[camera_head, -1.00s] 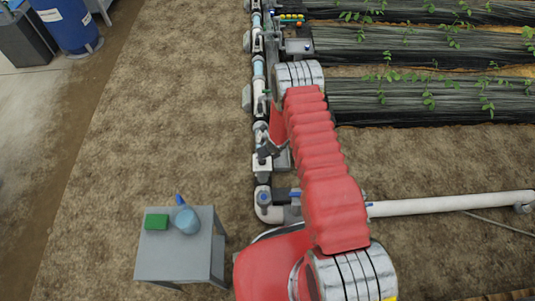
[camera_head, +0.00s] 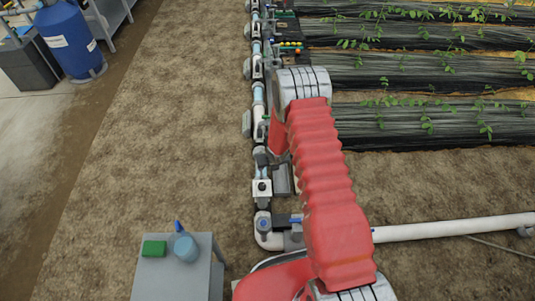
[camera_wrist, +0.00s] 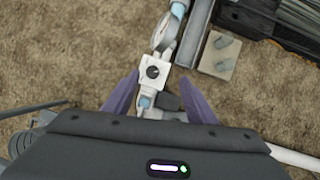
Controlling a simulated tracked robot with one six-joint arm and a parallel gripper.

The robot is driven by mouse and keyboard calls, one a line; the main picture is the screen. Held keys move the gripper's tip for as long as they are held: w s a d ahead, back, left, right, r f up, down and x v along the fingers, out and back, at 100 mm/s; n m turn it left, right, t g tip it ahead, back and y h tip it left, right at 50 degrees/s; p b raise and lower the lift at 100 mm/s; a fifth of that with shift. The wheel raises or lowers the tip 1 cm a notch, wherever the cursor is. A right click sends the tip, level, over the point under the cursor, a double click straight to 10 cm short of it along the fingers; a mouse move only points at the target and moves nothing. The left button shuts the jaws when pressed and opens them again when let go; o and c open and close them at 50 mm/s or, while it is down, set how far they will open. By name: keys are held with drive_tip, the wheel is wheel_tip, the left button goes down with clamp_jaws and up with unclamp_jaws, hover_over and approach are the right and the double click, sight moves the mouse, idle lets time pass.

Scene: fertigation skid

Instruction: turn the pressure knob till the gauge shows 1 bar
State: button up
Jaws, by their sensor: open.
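In the wrist view, a white square block carries a dark round knob (camera_wrist: 153,72). My gripper (camera_wrist: 159,76) is open, with one purple finger on each side of this block. Nothing is held, and I cannot tell how far the fingertips are above the knob. A round gauge (camera_wrist: 165,32) sits just beyond the block, seen at a steep angle, so its reading cannot be made out. In the head view, the white block with the dark knob (camera_head: 262,187) is on the pipe line left of my red arm. My gripper is not clearly visible there.
A white pipe (camera_head: 455,229) runs right. Planted rows (camera_head: 420,90) lie at upper right. Bare soil left of the pipe line is open.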

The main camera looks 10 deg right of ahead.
wheel_tip(320, 180, up, 29)
drive_tip(key=s+d+m+h, duration=0.2)
drive_tip(key=m, duration=1)
drive_tip(key=s+r+m, duration=0.5)
drive_tip(key=r, duration=0.3)
drive_tip(key=s+r+m, duration=0.4)
drive_tip(key=s+r, duration=0.1)
drive_tip(key=r, duration=0.2)
drive_tip(key=s+a+r+m, duration=0.1)
drive_tip(key=s+r+m, duration=0.2)
drive_tip(key=s+m, duration=0.2)
drive_tip(key=s+a+r+m+y, duration=0.1)
drive_tip(key=s+m, duration=0.4)
drive_tip(key=s, duration=0.5)
drive_tip(key=s+a+r+m+t, duration=0.1)
drive_tip(key=s+a+r+m, duration=0.1)
drive_tip(key=s+r+m, duration=0.2)
drive_tip(key=s+r, duration=0.2)
drive_tip(key=s, duration=0.2)
drive_tip(key=shift+a+m+y, duration=0.15)
drive_tip(key=shift+m+y, duration=0.15)
drive_tip(key=shift+m, duration=0.1)
drive_tip(key=shift+c, duration=0.4)
